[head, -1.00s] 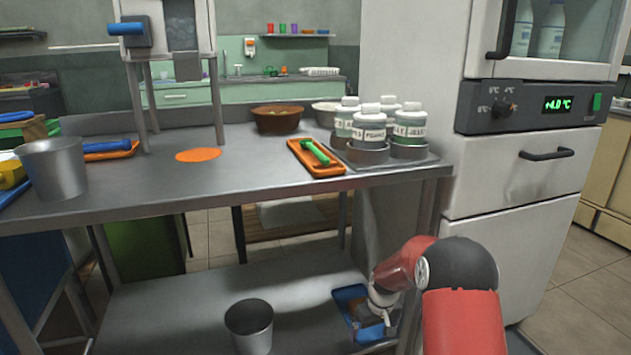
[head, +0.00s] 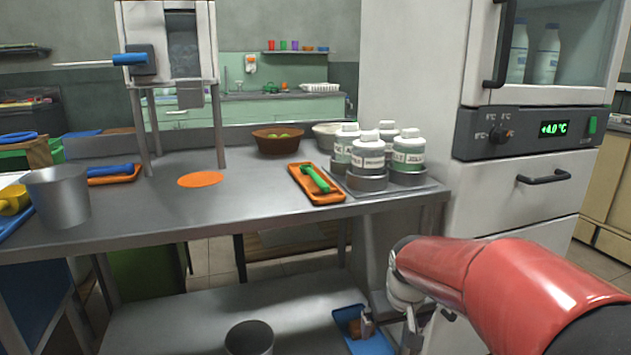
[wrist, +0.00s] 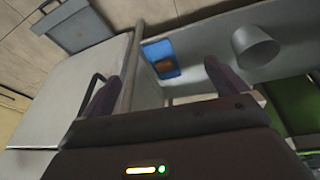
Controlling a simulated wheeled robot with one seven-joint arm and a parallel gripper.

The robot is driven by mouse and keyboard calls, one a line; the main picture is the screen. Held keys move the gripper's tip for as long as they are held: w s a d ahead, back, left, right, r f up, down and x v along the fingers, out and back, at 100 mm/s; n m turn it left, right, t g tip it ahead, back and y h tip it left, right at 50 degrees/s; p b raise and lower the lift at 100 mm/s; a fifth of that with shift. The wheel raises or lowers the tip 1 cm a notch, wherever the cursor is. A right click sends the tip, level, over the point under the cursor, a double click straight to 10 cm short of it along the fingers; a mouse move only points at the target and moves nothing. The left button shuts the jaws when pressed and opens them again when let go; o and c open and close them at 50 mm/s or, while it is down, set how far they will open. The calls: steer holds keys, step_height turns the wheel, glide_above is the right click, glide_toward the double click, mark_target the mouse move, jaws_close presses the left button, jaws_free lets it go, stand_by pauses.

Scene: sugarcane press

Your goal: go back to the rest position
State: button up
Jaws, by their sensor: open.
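My gripper (wrist: 162,82) is open in the wrist view, with its two dark fingers apart and nothing between them. In the head view my wrist end (head: 408,300) hangs below the red arm link, in front of the table's right end; the fingers are not clear there. A blue tray (head: 378,346) with a brown item lies on the lower shelf, left of and below my wrist. The tray (wrist: 151,48) also shows beyond the fingertips in the wrist view, clear of them.
The steel table (head: 130,222) stands close on the left, with several jars (head: 368,152) near its right end. The fridge (head: 508,245) stands at the right. A metal bucket (head: 249,338) is on the lower shelf (head: 190,310). Floor shows at the far right.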

steer(key=s+r+m+t+p, duration=0.1)
steer(key=s+r, duration=0.3)
steer(key=s, duration=0.6)
steer(key=s+r+m+t+p, duration=0.1)
steer(key=s+r, duration=0.3)
steer(key=s, duration=0.7)
steer(key=shift+a, duration=0.1)
